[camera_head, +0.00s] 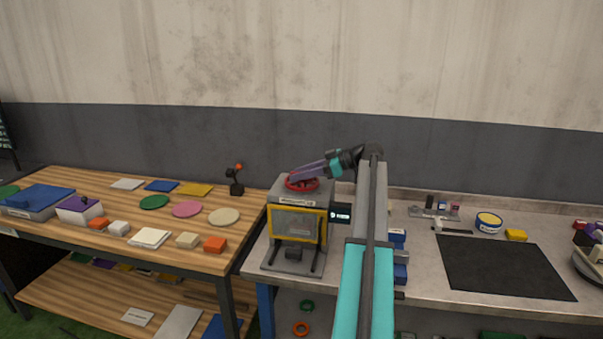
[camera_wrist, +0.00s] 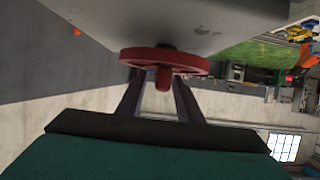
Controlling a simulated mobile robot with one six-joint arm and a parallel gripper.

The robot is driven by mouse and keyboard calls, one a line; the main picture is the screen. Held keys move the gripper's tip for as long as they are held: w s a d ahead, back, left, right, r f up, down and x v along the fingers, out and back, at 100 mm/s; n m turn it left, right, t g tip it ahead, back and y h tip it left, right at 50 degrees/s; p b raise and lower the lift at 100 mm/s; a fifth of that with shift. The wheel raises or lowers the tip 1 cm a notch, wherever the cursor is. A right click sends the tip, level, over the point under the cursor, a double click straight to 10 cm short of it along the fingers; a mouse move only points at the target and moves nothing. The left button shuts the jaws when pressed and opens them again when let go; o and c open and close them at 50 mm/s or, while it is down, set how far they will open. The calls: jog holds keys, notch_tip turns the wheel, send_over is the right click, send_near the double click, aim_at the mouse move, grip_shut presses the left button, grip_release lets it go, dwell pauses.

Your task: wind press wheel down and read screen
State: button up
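The press (camera_head: 296,222) is a grey machine with a yellow-framed front window, standing at the left end of the grey bench. Its red wheel (camera_head: 296,186) lies flat on top. In the wrist view the red wheel (camera_wrist: 140,57) fills the upper middle, with a red knob (camera_wrist: 164,80) sticking out from it. My gripper (camera_head: 297,178) reaches from the right over the wheel. In the wrist view my gripper (camera_wrist: 157,82) has its two purple fingers apart, the knob between their tips; a gap shows beside the knob. The small dark screen (camera_head: 341,216) has light text too small to read.
A wooden table (camera_head: 140,207) on the left holds coloured discs, plates, blocks and boxes. Right of my arm, the bench carries a black mat (camera_head: 503,267), a hammer (camera_head: 453,230), a yellow-and-blue tin (camera_head: 488,222) and a yellow block (camera_head: 516,235).

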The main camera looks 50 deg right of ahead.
grip_shut()
jog(key=shift+w+d, duration=0.1)
jog(key=shift+d, duration=0.05)
jog(key=shift+r, duration=0.1)
jog(key=shift+a+m+t+h+b, duration=0.2)
jog(key=shift+m+t+h+b, duration=0.1)
jog(key=shift+h+b, duration=0.15)
